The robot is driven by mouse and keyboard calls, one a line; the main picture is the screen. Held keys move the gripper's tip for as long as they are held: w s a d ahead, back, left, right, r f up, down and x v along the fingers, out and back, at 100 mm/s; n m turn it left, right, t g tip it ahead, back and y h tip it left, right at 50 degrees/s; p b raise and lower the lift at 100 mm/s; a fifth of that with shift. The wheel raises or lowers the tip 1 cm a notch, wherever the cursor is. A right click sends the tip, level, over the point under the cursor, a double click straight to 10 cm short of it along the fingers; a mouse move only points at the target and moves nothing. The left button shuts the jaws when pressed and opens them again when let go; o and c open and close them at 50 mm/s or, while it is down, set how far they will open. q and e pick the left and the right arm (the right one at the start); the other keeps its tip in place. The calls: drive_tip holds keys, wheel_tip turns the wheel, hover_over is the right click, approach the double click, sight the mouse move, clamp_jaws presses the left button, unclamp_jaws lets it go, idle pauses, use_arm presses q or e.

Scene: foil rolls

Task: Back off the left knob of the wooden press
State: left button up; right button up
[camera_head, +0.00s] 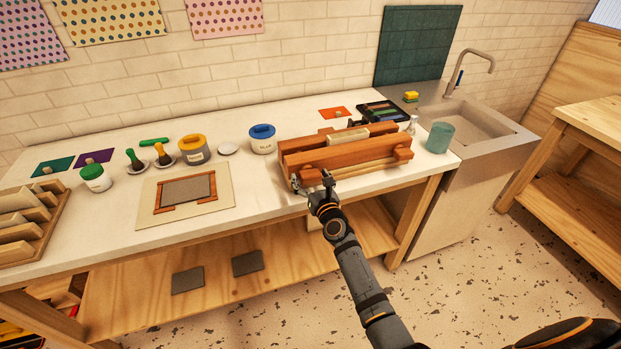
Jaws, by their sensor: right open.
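The wooden press (348,157), reddish-brown with paler boards, stands at the front of the white worktop, right of the middle. Its left knob (310,177) sits on the front face near the left end. The right knob (403,154) shows at the other end. My right gripper (312,183) is open, with one finger on each side of the left knob. I cannot tell whether the fingers touch it. The gripper hides the lower part of that knob. My left gripper is not in view.
A blue-lidded tub (262,139) stands left of the press. A teal cup (440,137) and the sink (478,125) are to its right. A framed screen (185,192) lies farther left on a pale board. A lower shelf (130,300) runs below the worktop.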

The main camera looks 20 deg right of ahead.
drive_tip(key=shift+c, duration=0.3)
drive_tip(key=c, duration=1.1)
drive_tip(key=shift+n, duration=0.4)
